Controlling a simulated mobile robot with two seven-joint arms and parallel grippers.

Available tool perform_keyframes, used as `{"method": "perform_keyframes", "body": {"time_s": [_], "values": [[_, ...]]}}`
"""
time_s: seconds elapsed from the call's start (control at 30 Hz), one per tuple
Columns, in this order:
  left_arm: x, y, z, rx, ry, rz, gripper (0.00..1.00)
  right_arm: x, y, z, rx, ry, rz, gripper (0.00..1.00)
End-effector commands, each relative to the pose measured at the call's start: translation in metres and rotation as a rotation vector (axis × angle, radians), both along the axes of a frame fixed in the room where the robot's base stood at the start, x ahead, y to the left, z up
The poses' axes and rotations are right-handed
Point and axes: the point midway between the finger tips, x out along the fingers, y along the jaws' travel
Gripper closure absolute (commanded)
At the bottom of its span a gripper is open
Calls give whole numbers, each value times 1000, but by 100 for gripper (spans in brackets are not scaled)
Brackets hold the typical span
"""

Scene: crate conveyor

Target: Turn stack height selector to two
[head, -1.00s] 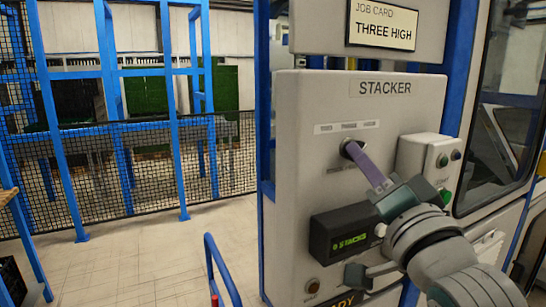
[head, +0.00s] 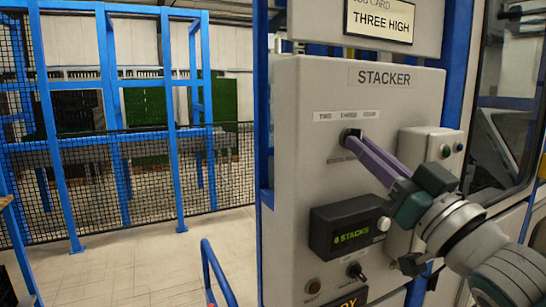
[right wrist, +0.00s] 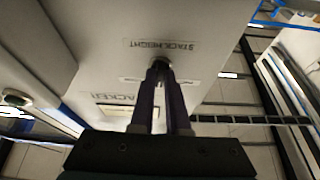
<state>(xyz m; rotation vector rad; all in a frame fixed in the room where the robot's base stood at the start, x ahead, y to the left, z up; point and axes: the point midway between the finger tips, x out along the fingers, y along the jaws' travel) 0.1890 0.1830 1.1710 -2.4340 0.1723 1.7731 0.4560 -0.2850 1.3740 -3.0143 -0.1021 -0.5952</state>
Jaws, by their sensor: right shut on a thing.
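The stack height selector (head: 350,135) is a small dark knob on the grey STACKER panel (head: 310,170), under a label strip (head: 346,115) reading TWO, THREE, FOUR. My right gripper (head: 354,142) reaches in from the lower right, and its two purple fingers are shut on the selector. The fingers hide most of the knob, so I cannot tell which position it points to. In the right wrist view the fingertips (right wrist: 160,70) close around the knob, beside the STACK HEIGHT label (right wrist: 163,47). My left gripper is not in view.
A job card (head: 380,22) above reads THREE HIGH. A black display (head: 349,231) below shows 0 STACKS. A button box (head: 430,157) sits close right of the fingers. A smaller black switch (head: 356,271) is below. Blue fencing (head: 110,120) and open floor lie left.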

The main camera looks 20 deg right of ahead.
Motion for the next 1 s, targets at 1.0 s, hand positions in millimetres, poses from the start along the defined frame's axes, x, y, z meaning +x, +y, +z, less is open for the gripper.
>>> {"method": "perform_keyframes", "body": {"time_s": [1.0], "values": [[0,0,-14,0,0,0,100,1,-8,2,-787,-59,-1,100]]}}
